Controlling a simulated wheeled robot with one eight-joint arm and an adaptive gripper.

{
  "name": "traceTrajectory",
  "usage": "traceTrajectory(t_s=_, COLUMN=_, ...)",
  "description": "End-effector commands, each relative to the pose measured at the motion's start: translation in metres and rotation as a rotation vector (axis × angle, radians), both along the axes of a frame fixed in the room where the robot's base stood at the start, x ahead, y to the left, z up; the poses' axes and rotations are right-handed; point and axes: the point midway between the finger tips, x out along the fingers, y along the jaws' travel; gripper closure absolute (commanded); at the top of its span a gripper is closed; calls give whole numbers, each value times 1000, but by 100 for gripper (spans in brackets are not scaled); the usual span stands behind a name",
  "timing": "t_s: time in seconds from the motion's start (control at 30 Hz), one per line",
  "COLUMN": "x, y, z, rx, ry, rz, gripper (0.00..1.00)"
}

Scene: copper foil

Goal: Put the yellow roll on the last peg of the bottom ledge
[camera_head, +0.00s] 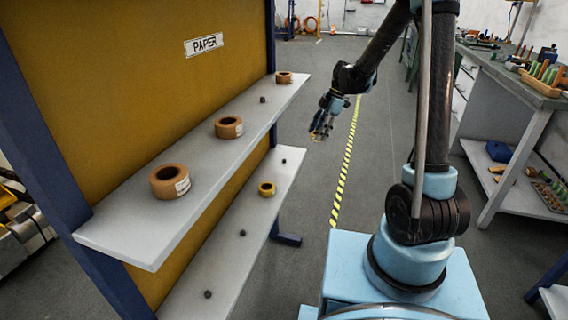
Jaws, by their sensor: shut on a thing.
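My gripper (319,134) hangs in the air to the right of the shelf, above the floor and apart from both ledges. The far-end peg (283,161) of that ledge is bare. Two nearer pegs, the middle one (242,233) and the near one (207,294), are bare too.
The upper ledge (130,235) holds three brown rolls, near (170,180), middle (229,127) and far (284,77), and a bare peg (263,99). It overhangs part of the bottom ledge. A workbench (530,95) stands at right.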

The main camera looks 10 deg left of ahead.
Motion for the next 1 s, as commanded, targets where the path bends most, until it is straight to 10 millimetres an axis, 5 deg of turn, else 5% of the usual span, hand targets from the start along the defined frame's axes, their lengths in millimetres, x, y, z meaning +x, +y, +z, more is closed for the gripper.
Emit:
traceTrajectory(t_s=0.27, x=-3, y=7, z=-2, rx=0, ry=0, rz=6, gripper=82)
traceTrajectory(t_s=0.73, x=-46, y=74, z=-43, rx=0, ry=0, rz=10, gripper=82)
traceTrajectory(t_s=1.0, x=-56, y=90, z=-53, rx=0, ry=0, rz=5, gripper=82)
